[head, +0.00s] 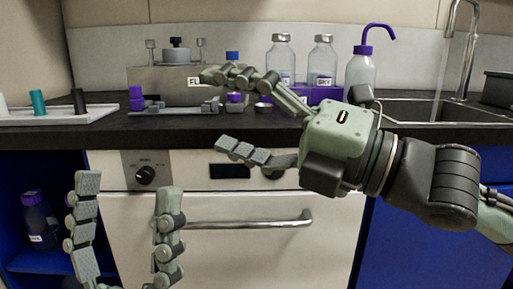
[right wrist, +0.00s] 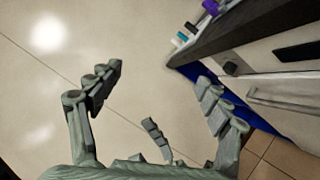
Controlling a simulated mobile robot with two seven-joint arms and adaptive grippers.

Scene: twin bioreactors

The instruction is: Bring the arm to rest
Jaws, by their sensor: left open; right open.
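My right arm comes in from the right in the head view. Its gripper (head: 222,108) is open and empty, with its fingers pointing left in front of the counter's front edge. In the right wrist view the right gripper (right wrist: 160,88) is also open, with nothing between its fingers but floor and wall behind. My left gripper (head: 128,185) is at the lower left of the head view, pointing up, open and empty, in front of the white oven.
The dark counter (head: 240,130) holds a grey bioreactor unit (head: 160,85), two glass bottles (head: 283,60), a purple-capped wash bottle (head: 362,68) and a white rack (head: 55,117). A sink (head: 430,108) is at right. The white oven (head: 330,240) has a bar handle (head: 250,222).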

